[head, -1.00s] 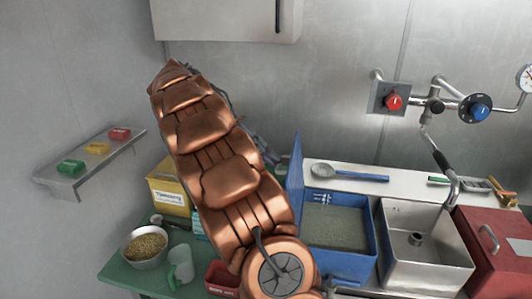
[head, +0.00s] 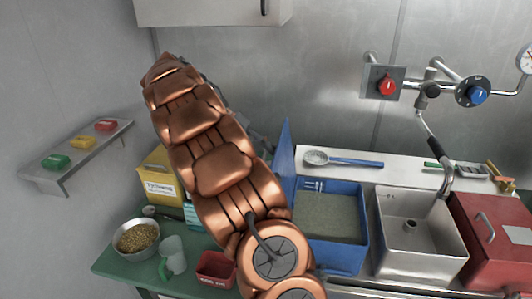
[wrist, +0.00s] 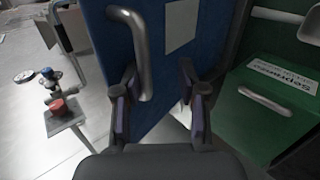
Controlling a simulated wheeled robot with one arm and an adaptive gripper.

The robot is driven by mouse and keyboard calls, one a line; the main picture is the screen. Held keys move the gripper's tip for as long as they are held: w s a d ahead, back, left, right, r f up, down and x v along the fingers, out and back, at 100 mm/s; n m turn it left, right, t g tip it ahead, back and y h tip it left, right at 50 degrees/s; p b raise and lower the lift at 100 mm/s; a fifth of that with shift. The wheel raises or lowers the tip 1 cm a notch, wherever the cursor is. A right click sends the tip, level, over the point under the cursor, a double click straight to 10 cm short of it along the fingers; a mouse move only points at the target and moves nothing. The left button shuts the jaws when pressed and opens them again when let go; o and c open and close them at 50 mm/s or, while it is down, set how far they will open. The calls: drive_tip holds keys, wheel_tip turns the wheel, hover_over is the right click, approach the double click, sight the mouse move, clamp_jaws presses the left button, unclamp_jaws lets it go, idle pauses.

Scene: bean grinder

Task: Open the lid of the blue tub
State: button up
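The blue tub (head: 340,254) stands right of my arm in the head view, with greyish contents showing inside. Its blue lid (head: 284,160) stands up steeply at the tub's left side, so the tub is open on top. In the wrist view the lid's blue face (wrist: 166,80) fills the middle, with a metal bar handle (wrist: 138,50) and a pale label. My gripper (wrist: 160,103) is open, its two dark fingers well apart in front of this face. The handle lies above and beside the left finger, not gripped. In the head view my arm mostly hides my gripper.
A steel sink (head: 414,240) and a red lidded box (head: 490,235) stand right of the tub. A ladle (head: 340,160) lies behind it. A bowl (head: 136,237), mug (head: 173,255) and red bin (head: 215,268) are at left. A green box (wrist: 265,110) shows in the wrist view.

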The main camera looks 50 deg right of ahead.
drive_tip(key=shift+w+a+r, duration=0.15)
drive_tip(key=shift+a+r, duration=0.1)
drive_tip(key=shift+a, duration=0.2)
drive_tip(key=shift+w+a+r, duration=0.1)
drive_tip(key=shift+a+r, duration=0.15)
drive_tip(key=shift+a, duration=0.2)
drive_tip(key=shift+s+d+r, duration=0.1)
drive_tip(key=shift+s, duration=0.1)
